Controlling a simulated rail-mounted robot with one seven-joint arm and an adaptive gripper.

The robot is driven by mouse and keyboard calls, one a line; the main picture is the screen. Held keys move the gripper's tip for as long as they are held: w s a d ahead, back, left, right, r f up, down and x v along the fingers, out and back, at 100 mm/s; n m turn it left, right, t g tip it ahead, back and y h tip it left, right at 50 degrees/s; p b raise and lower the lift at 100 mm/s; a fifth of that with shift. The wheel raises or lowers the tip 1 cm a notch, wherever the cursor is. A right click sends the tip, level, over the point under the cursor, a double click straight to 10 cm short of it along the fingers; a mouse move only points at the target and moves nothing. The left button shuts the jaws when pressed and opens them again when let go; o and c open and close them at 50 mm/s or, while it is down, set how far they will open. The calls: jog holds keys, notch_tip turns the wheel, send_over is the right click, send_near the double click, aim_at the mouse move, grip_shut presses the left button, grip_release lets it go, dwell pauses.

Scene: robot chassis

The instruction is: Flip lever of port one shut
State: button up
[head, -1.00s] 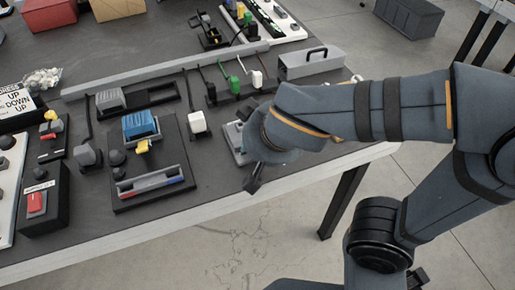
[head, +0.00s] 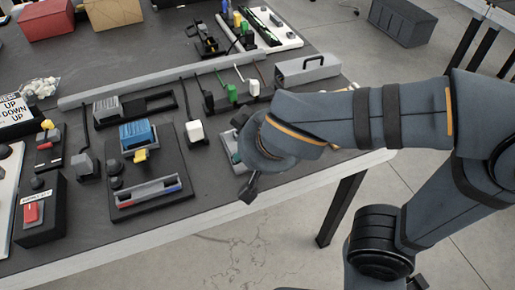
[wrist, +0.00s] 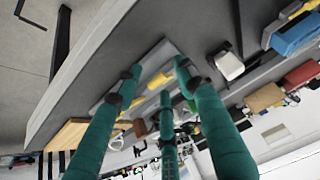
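My gripper (wrist: 155,68) reaches over the table's front edge, with teal fingers and dark bands. In the wrist view its fingertips stand apart. A grey plate (wrist: 146,66) with yellow parts (wrist: 160,80) shows between and behind the fingers; I see no clear grip on it. In the head view the same spot is mostly hidden by my wrist; only part of a grey plate (head: 231,147) shows to its left. No port label is readable, so I cannot tell which lever belongs to port one.
A black board with a blue box (head: 138,133) and yellow knob stands left of my gripper. A white block (head: 195,131) is nearer. Behind are a row of upright levers (head: 232,92) and a grey handled box (head: 308,70). The floor beyond the front edge is clear.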

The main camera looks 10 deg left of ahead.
jog(key=v, duration=1.1)
jog(key=shift+s, duration=0.15)
jog(key=shift+r, duration=0.1)
jog(key=x, duration=1.2)
jog(key=shift+d, duration=0.15)
jog(key=shift+r, duration=0.1)
